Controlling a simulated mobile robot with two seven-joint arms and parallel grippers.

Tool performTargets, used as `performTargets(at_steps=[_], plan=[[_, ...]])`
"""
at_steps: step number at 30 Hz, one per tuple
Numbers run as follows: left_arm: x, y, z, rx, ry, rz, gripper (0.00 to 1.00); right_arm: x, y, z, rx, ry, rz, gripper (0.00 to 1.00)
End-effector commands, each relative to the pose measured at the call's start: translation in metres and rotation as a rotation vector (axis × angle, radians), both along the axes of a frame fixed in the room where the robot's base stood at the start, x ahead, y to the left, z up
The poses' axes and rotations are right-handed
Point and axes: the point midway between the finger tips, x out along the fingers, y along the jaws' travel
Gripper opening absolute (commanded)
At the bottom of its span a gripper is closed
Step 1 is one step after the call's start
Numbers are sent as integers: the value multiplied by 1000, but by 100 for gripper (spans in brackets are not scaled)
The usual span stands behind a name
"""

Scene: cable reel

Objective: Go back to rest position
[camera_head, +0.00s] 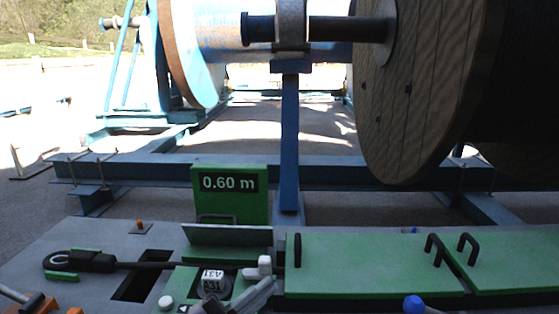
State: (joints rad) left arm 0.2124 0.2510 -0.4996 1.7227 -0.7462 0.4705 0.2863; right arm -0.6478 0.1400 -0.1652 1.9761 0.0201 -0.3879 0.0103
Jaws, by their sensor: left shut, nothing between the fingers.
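My left gripper (259,271) shows at the bottom centre, with pale fingertips and a grey body reaching down out of the picture. It is shut and empty. It is just right of a round grey part marked A31 (213,286) on the green bench fixture; whether they touch I cannot tell. My right gripper is not in view.
A grey bench (92,236) with green plates (370,262) and black handles fills the front. A black cable (150,265) lies across its left part. A green display (230,183) reads 0.60 m. A large wooden reel (415,90) hangs behind at right, above blue beams (330,175).

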Motion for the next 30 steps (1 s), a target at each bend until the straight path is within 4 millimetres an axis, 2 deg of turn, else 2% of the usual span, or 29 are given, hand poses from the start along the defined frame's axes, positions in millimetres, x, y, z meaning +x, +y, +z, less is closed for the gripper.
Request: performTargets(at_steps=[5,8,11,15,18,21,24,30], plan=[[-3,52,-55,-151,338,236,0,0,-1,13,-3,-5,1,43],[-15,81,-96,-206,536,362,0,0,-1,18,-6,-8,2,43],[-39,110,-140,-241,742,481,0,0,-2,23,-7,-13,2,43],[-88,142,-198,-264,1024,621,0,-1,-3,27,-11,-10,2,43],[-124,157,-228,-267,1187,688,0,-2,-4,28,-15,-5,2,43],[-152,166,-247,-267,1301,731,0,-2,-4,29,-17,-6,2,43],[-168,170,-256,-266,1365,752,0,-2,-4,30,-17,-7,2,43],[-173,172,-260,-264,1386,759,0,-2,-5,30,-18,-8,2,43]])
